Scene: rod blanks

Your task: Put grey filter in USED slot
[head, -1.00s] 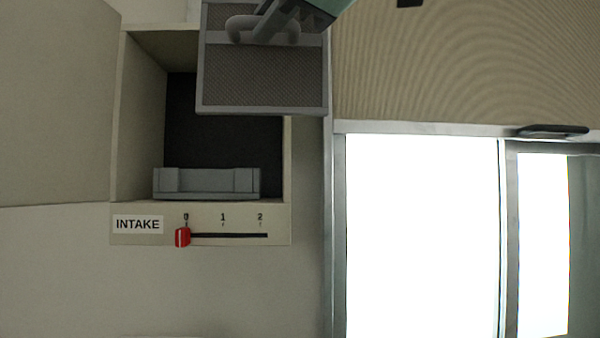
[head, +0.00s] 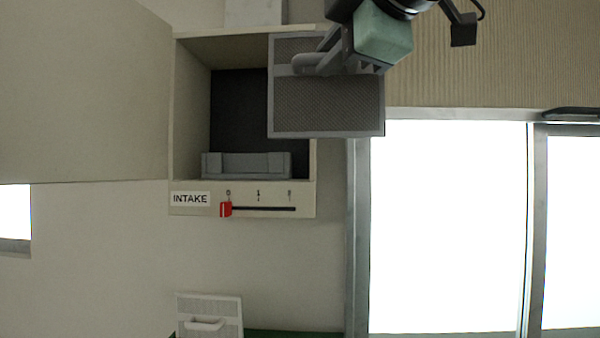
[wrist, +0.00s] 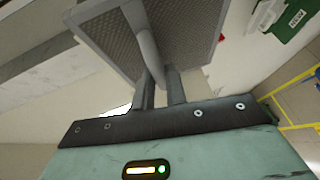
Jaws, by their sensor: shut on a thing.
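The grey filter (head: 327,108), a flat square mesh panel in a grey frame with a handle, is in front of the right part of the intake housing in the head view. My gripper (head: 318,64) is shut on its handle. In the wrist view, the two fingers (wrist: 160,88) close on the handle and the filter (wrist: 190,28) extends beyond them. I cannot identify the USED slot. A green bin (wrist: 292,22) at the wrist view's top right has a white label too small to read surely.
The intake housing (head: 190,100) is open, with a dark interior and a grey ledge (head: 246,166) at its bottom. Its red slider (head: 226,209) stands at 0. A white panel with a handle (head: 210,309) is below, by a green edge. Bright windows (head: 447,230) are at right.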

